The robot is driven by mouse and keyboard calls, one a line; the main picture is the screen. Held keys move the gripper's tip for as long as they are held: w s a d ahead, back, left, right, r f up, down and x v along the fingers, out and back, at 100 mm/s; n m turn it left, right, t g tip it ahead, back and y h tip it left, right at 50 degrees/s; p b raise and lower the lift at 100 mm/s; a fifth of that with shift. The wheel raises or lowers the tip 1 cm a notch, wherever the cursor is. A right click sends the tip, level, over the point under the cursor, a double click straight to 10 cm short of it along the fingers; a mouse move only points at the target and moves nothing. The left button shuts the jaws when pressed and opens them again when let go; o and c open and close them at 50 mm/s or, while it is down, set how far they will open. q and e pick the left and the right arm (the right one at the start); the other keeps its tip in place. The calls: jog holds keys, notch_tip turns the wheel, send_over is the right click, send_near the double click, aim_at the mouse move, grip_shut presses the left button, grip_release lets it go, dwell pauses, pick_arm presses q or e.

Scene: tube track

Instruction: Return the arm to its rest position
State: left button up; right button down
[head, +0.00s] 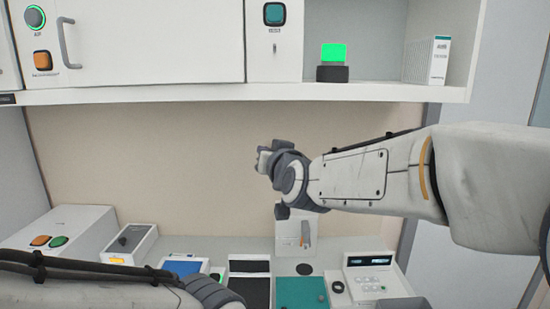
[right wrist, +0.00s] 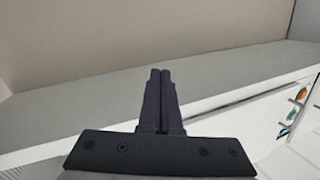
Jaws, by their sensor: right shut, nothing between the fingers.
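My right arm (head: 350,178) reaches in from the right in the head view, raised above the counter. Its gripper end is turned away and mostly hidden behind the wrist. In the right wrist view my right gripper (right wrist: 161,75) has its two dark fingers together with nothing between them. My left arm (head: 90,292) lies low across the bottom left of the head view. Its gripper is out of the picture.
A white wall cabinet with a shelf (head: 250,94) hangs above my right arm. The counter below (head: 220,243) holds a box with orange and green buttons (head: 65,232), a teal mat (head: 300,293) and a keypad device (head: 372,277).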

jog(key=s+d+f+g+h, duration=0.1)
jog(key=s+d+f+g, duration=0.1)
jog(key=d+f, duration=0.35)
jog(key=s+d+f+g+h, duration=0.1)
jog(key=s+d+f+g, duration=0.2)
jog(key=f, duration=0.6)
jog(key=s+d+f+g+h, duration=0.1)
jog(key=s+d+f+g, duration=0.1)
jog(key=d+f, duration=0.35)
jog(key=s+d+f+m+g+h, duration=0.1)
jog(key=s+d+f+g, duration=0.2)
jog(key=s+f, duration=0.45)
jog(key=s+d+f+g+h, duration=0.1)
jog(key=s+d+f+g, duration=0.25)
jog(key=s+f, duration=0.35)
jog(key=s+a+r+n+g+b, duration=0.2)
jog(key=s+a+n, duration=0.5)
jog(key=s+a, duration=0.6)
jog(key=shift+s+a+r+g+y+b, duration=0.35)
jog(key=shift+s+r+b, duration=0.25)
jog(key=shift+b, duration=0.35)
